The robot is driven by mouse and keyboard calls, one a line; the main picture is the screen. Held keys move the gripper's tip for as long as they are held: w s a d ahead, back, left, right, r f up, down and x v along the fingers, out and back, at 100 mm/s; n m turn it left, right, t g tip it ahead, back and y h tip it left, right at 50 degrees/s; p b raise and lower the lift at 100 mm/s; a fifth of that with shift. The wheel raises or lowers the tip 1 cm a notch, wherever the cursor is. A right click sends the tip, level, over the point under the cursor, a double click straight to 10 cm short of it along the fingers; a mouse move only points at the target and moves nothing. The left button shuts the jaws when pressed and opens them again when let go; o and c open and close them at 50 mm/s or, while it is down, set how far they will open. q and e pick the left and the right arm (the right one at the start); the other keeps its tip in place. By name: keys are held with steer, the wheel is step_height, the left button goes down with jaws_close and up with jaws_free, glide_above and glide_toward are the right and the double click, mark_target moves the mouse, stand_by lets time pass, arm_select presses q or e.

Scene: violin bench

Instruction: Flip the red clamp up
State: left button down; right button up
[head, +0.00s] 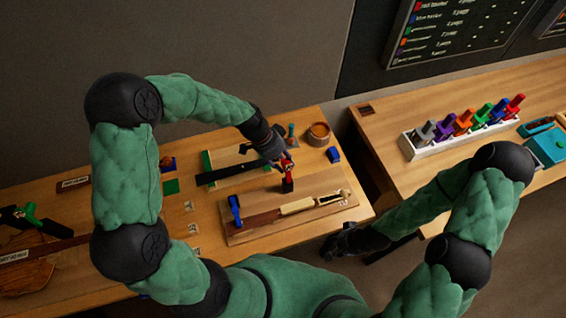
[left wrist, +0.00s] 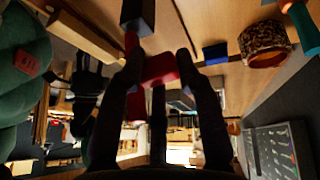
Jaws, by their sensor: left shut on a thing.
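The red clamp (head: 288,168) stands at the back edge of a wooden board (head: 250,232), its red part above a dark base. My left gripper (head: 281,160) is at its top from behind. In the left wrist view my left gripper (left wrist: 159,72) is shut on the red part of the clamp (left wrist: 160,67), which lies across between the two dark fingers. The clamp's lower part is partly hidden there by the fingers. My right gripper (head: 340,242) hangs low by the front right edge of the table, away from the clamp; its fingers are too dark to read.
A blue clamp (head: 235,210) stands at the board's left end, beside a violin neck (head: 298,206). A blue block (head: 333,155) and a round cork-coloured pot (head: 318,134) lie behind right. A white rack (head: 412,149) of coloured clamps is on the right table, across a gap.

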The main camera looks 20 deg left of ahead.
arm_select(q)
steer(key=shift+w+r, duration=0.15)
steer(key=shift+w, duration=0.15)
steer(key=c, duration=1.2)
jaws_free()
steer(key=shift+c, duration=0.2)
steer(key=o, duration=0.5)
steer(key=shift+d, duration=0.3)
steer(key=shift+a+r, duration=0.1)
steer(key=shift+a, duration=0.2)
steer(key=v, duration=1.1)
steer(key=shift+r, duration=0.25)
